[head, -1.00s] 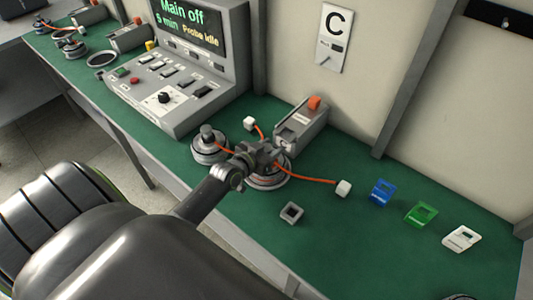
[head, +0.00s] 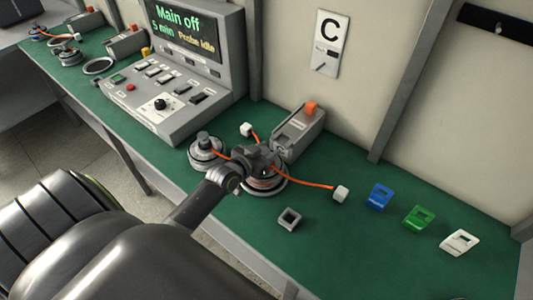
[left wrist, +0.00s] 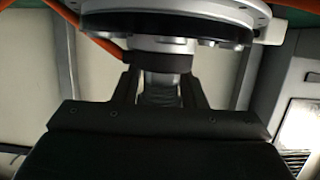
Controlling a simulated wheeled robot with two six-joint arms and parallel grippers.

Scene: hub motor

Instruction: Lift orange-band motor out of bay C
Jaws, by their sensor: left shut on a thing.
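The orange-band motor (head: 264,187) is a round, silver and dark hub motor on the green bench below the C sign (head: 327,42). An orange cable (head: 300,180) runs from it to a white connector (head: 341,193). My left gripper (head: 256,160) is over the motor and shut on its upright shaft. In the left wrist view the shaft (left wrist: 160,90) stands between the dark fingers, with the motor's disc (left wrist: 170,22) beyond. I cannot tell whether the motor is clear of the bench. My right gripper is not in view.
A second motor (head: 205,151) stands close on the left. A grey box with an orange knob (head: 299,132) is just behind. A control panel (head: 185,75) stands at the left.

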